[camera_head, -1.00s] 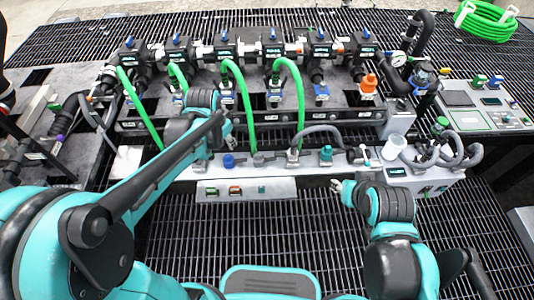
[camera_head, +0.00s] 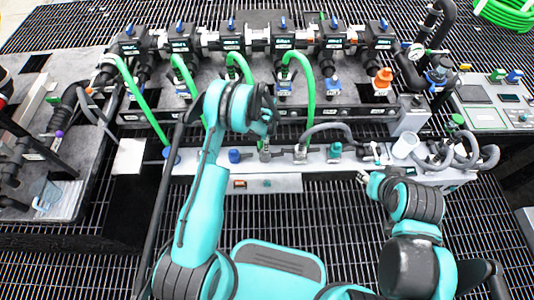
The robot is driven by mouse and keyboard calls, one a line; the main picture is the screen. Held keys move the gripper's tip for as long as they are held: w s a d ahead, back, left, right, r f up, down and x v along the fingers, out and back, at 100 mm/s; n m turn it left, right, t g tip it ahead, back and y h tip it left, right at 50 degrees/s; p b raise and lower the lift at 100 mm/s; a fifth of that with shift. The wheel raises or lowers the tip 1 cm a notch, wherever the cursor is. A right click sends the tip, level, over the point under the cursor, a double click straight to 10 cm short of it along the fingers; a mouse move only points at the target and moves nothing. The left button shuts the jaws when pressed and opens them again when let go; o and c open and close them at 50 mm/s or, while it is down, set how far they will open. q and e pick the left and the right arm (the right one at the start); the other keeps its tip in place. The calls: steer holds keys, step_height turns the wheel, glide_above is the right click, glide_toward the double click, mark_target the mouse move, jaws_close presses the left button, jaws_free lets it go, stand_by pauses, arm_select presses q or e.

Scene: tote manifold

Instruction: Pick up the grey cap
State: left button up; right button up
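No separate cap can be singled out with certainty as the grey cap. Small grey fittings stand on the front rail: one grey fitting (camera_head: 300,153) joins a hose, and another grey fitting (camera_head: 264,153) stands left of it. My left gripper (camera_head: 266,133) is over the rail just above the left fitting, mostly hidden by its own wrist. Its fingers and any contact cannot be made out. My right gripper (camera_head: 362,178) is in front of the rail's right part, apart from the fittings. Its fingers are too small to judge.
Green hoses (camera_head: 307,85) arch down from the valve row. An orange cap (camera_head: 383,78) and a white cup (camera_head: 405,146) are at right. Open grating lies in front.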

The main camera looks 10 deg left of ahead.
mark_target(265, 154)
arm_select(q)
steer(key=f+b, duration=0.1)
steer(key=f, duration=0.1)
steer(key=f+b, duration=0.1)
steer(key=f, duration=0.1)
steer(key=f+b, duration=0.1)
steer(key=f, duration=0.2)
steer(key=shift+s+a, duration=0.1)
steer(key=shift+a, duration=0.15)
steer(key=shift+r, duration=0.15)
steer(key=shift+c, duration=0.4)
jaws_close()
